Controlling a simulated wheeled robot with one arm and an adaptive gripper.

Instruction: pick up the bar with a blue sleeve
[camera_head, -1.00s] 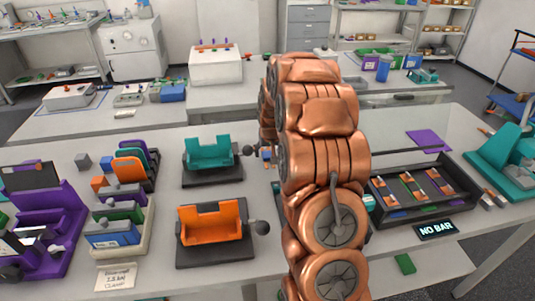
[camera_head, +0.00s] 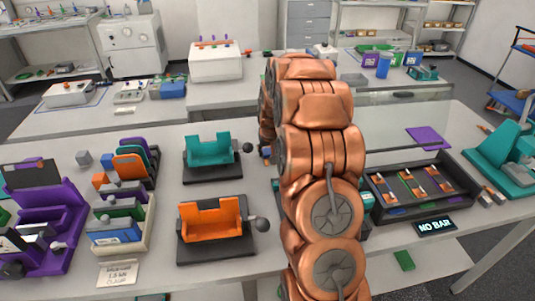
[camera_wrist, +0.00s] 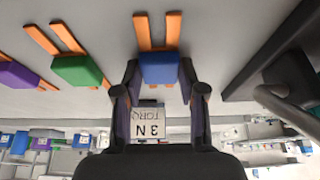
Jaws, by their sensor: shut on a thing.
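The bar with a blue sleeve (camera_wrist: 158,68) is in the upper middle of the wrist view, with two orange prongs (camera_wrist: 158,30) running up from the sleeve. My gripper (camera_wrist: 158,84) has a finger at each side of the blue sleeve and is shut on it. In the head view my copper arm hides the gripper and the bar. I cannot tell whether the bar touches the surface behind it.
A green-sleeved bar (camera_wrist: 77,70) and a purple-sleeved bar (camera_wrist: 17,75) are to the left in the wrist view. A dark frame (camera_wrist: 280,55) stands at the right. In the head view, a dark tray (camera_head: 400,213) is right of my arm; orange (camera_head: 214,220) and teal (camera_head: 209,151) fixtures are left.

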